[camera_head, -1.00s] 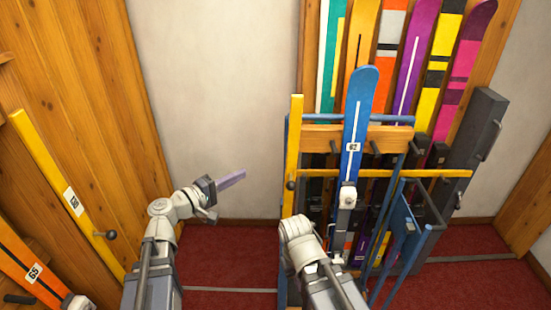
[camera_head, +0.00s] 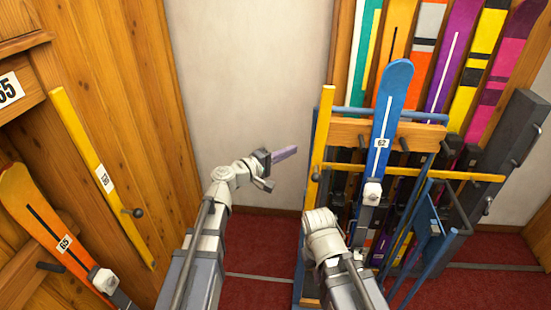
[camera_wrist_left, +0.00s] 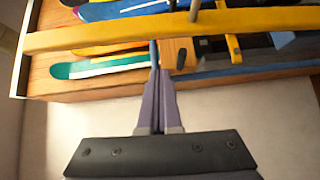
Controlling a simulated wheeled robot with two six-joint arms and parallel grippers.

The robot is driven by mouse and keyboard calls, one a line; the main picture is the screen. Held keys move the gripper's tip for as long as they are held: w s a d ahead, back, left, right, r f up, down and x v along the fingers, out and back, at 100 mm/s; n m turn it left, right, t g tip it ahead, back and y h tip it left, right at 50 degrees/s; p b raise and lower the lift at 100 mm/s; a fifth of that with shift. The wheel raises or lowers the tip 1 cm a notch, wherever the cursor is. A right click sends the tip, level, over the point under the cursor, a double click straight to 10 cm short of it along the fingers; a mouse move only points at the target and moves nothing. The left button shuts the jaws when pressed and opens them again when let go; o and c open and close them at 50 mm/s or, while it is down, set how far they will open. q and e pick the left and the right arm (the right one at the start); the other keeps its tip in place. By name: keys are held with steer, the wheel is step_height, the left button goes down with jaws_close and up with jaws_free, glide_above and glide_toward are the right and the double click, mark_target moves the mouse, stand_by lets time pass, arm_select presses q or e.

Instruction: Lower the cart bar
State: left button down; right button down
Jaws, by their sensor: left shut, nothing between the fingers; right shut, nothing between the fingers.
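The cart (camera_head: 350,113) has a blue frame with a wooden cross-board (camera_head: 345,132). A yellow bar (camera_head: 440,174) runs nearly level across its front. A second yellow bar (camera_head: 322,130) stands upright at the cart's left side, with a dark knob. I cannot tell which one is the cart bar. My left gripper (camera_head: 285,153) is shut and empty, left of the upright bar. In the left wrist view its purple fingers (camera_wrist_left: 157,85) point toward a long yellow bar (camera_wrist_left: 110,33); contact is unclear. My right arm ends in front of the cart; its fingers are hidden.
A blue ski (camera_head: 396,85) numbered 62 stands on the cart. Several colourful skis (camera_head: 450,65) stand behind. At left are an orange ski (camera_head: 35,205) and a yellow strip (camera_head: 90,145) with a knob. Red carpet (camera_head: 262,245) and bare wall (camera_head: 255,90) lie between.

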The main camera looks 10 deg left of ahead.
mark_target(316, 174)
arm_select(q)
steer(key=shift+d+f, duration=0.1)
steer(key=shift+d, duration=1.95)
steer(key=shift+d, duration=0.1)
